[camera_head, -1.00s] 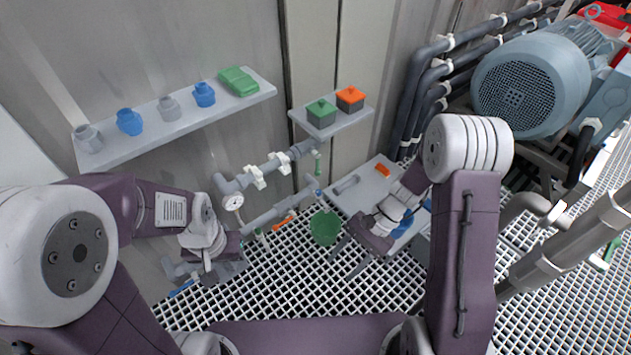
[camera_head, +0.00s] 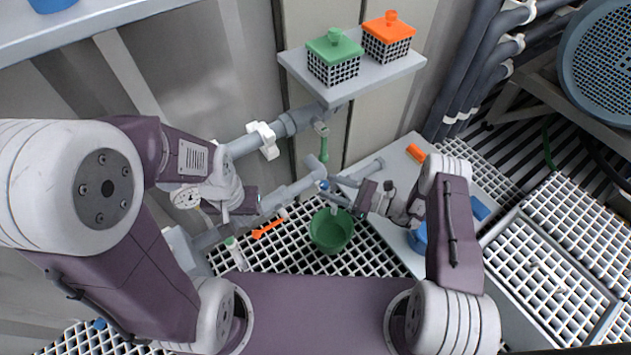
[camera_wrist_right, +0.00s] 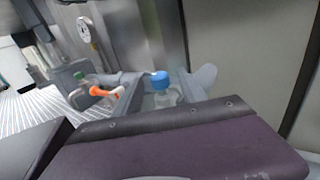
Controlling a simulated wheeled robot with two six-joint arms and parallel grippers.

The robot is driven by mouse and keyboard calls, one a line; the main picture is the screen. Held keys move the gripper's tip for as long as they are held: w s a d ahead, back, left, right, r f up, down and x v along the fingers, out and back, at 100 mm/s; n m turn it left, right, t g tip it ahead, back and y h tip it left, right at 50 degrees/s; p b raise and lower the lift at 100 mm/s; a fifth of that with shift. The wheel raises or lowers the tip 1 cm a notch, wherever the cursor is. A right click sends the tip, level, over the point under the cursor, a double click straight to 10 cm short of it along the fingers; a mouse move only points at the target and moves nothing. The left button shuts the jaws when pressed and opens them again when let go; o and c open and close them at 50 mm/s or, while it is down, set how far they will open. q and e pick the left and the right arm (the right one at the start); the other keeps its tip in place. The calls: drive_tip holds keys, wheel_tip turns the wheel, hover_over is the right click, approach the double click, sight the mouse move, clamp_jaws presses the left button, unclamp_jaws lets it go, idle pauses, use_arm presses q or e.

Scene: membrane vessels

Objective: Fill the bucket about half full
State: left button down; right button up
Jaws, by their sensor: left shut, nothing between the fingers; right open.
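The green bucket (camera_head: 331,232) stands on the white grating, its opening facing up. A tap with a blue handle (camera_head: 323,185) sits on the pipe just above it; the blue handle also shows in the wrist view (camera_wrist_right: 160,77). My right gripper (camera_head: 335,196) is open at the tap, above the bucket's rim; I cannot tell if it touches the handle. A small pale piece shows at the bucket's back rim; I cannot tell if it is spout or water. The water level is not clear. My left gripper (camera_head: 226,218) is shut and empty beside the pipes, left of the bucket.
An orange-handled valve (camera_head: 268,228) and a green-topped fitting (camera_head: 232,246) lie left of the bucket. A pressure gauge (camera_head: 187,198) is near my left gripper. A shelf (camera_head: 350,80) with green-lidded and orange-lidded baskets hangs above. A grey bench (camera_head: 395,165) stands at right.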

sight(317, 188)
drive_tip(key=b+x, duration=0.1)
drive_tip(key=x, duration=0.1)
drive_tip(key=b+x, duration=0.1)
drive_tip(key=x, duration=0.2)
drive_tip(key=shift+f, duration=0.2)
drive_tip(key=shift+w+a+r, duration=0.1)
drive_tip(key=shift+a+r, duration=0.05)
drive_tip(key=shift+a, duration=0.25)
clamp_jaws()
drive_tip(key=shift+s+f+n+g+y+b, duration=0.1)
drive_tip(key=shift+n+g+y+b, duration=0.05)
drive_tip(key=shift+n+g+b, duration=0.45)
drive_tip(key=shift+s+f+n+g+y+b, duration=0.15)
drive_tip(key=shift+n+g+b, duration=0.25)
drive_tip(key=shift+g+b, duration=0.35)
drive_tip(key=n+g+b, duration=0.1)
drive_tip(key=g+b, duration=0.1)
drive_tip(key=s+n+g+b, duration=0.1)
drive_tip(key=n+g+b, duration=0.1)
drive_tip(key=g, duration=0.1)
drive_tip(key=shift+g+b, duration=0.3)
drive_tip(key=shift+g, duration=0.05)
drive_tip(key=shift+s+n+g+b, duration=0.15)
drive_tip(key=shift+n+g+b, duration=0.65)
drive_tip(key=shift+g+b, duration=0.15)
drive_tip(key=shift+r+n+g+b, duration=0.2)
drive_tip(key=shift+n+g+b, duration=0.1)
drive_tip(key=shift+g, duration=0.15)
drive_tip(key=shift+s, duration=0.1)
